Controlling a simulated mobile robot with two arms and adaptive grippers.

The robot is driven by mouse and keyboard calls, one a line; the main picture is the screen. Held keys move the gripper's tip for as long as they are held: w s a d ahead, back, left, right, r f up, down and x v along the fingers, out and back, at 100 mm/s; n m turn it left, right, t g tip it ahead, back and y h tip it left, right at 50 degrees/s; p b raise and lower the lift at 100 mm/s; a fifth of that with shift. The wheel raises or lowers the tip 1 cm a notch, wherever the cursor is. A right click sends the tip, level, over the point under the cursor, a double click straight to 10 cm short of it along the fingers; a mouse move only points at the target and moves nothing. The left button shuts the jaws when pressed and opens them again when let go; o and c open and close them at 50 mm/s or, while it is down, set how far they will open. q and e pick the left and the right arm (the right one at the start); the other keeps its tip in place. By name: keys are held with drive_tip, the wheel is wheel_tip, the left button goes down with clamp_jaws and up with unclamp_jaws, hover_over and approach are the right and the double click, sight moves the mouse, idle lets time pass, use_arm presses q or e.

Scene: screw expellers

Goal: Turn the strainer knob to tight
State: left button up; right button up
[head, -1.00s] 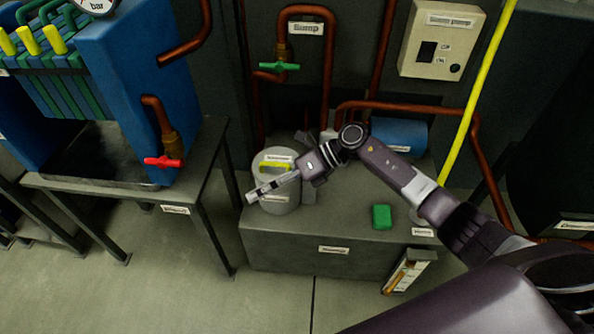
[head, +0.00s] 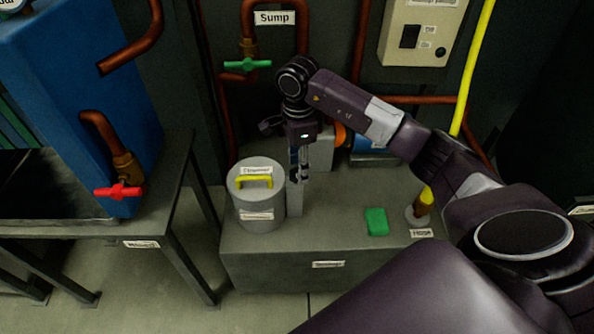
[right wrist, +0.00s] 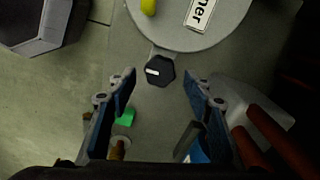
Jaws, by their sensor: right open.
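The strainer (head: 260,205) is a grey cylinder with a yellow lid handle (head: 254,181), standing on a grey box. In the right wrist view, its dark faceted knob (right wrist: 160,71) sits on a small bracket beside the round lid (right wrist: 190,25). A white mark on the knob points left in that view. I cannot pick out the knob in the head view. My right gripper (head: 299,178) points down just right of the strainer. In the right wrist view, its open fingers (right wrist: 158,80) lie to either side of the knob, without visible contact. My left gripper is not in view.
A green block (head: 376,222) and a hose fitting (head: 420,211) are on the box (head: 270,268) to the right. Copper pipes and a green valve handle (head: 247,65) are behind. A bench (head: 170,210) with blue equipment stands at left.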

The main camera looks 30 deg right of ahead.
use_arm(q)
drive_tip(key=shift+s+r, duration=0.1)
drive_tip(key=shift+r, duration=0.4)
use_arm(e)
drive_tip(key=shift+f, duration=0.85)
drive_tip(key=c, duration=1.2)
drive_tip(key=shift+o, duration=0.2)
drive_tip(key=m+p, duration=0.2)
drive_tip(key=m, duration=0.2)
drive_tip(key=shift+r+m, duration=0.15)
drive_tip(key=shift+m, duration=0.25)
drive_tip(key=m+p, duration=0.2)
drive_tip(key=m, duration=0.3)
drive_tip(key=shift+s+a+m, duration=0.1)
drive_tip(key=shift+a+m, duration=0.05)
drive_tip(key=shift+m, duration=0.15)
use_arm(q)
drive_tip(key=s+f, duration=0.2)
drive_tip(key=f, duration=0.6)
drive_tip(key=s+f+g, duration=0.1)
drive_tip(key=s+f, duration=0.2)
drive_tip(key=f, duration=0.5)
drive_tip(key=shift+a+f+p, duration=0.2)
drive_tip(key=shift+p, duration=0.25)
use_arm(e)
drive_tip(key=shift+m, duration=0.8)
